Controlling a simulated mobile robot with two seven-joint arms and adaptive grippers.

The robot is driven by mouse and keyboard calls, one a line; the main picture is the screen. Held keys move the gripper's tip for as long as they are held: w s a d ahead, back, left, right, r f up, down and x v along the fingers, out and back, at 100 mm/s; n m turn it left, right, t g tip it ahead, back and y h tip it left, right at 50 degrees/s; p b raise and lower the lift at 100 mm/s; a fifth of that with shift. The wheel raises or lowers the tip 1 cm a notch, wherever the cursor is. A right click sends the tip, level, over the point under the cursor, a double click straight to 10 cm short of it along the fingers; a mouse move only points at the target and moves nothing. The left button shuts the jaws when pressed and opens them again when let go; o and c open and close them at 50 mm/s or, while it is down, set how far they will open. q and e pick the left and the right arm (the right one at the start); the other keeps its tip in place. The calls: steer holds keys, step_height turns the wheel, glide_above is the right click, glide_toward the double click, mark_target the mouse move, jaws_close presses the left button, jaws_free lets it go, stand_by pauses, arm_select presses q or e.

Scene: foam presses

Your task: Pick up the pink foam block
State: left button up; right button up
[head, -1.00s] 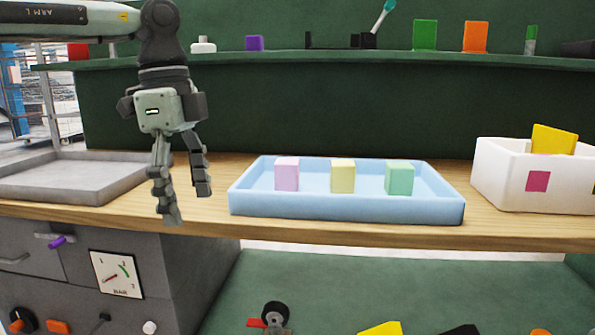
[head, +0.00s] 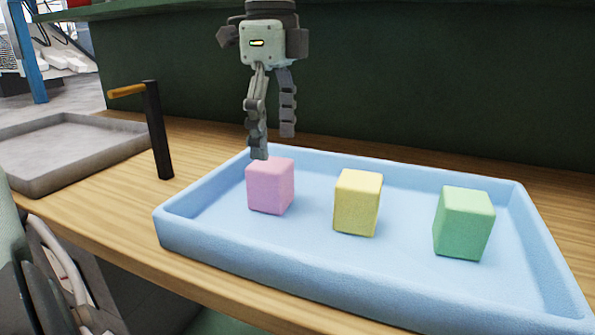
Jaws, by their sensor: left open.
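The pink foam block (head: 270,188) sits upright at the left end of the light blue tray (head: 400,295). A yellow block (head: 357,203) and a green block (head: 464,223) stand to its right in the same tray, with gaps between them. My left gripper (head: 272,146) points down above the pink block, open and empty. Its near fingertip shows close to the block's top rear edge; I cannot tell the exact gap. My right gripper does not show.
A grey tray (head: 70,160) lies on the wooden bench at the left. A dark post with an orange handle (head: 157,132) stands between the two trays. A dark green wall (head: 450,90) rises behind the bench.

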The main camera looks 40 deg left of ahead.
mark_target(270, 163)
arm_select(q)
steer(key=f, duration=0.7)
steer(key=shift+s+a+f, duration=0.15)
steer(key=shift+a+f, duration=0.15)
steer(key=shift+a, duration=0.1)
steer(key=shift+c, duration=0.4)
steer(key=c, duration=1)
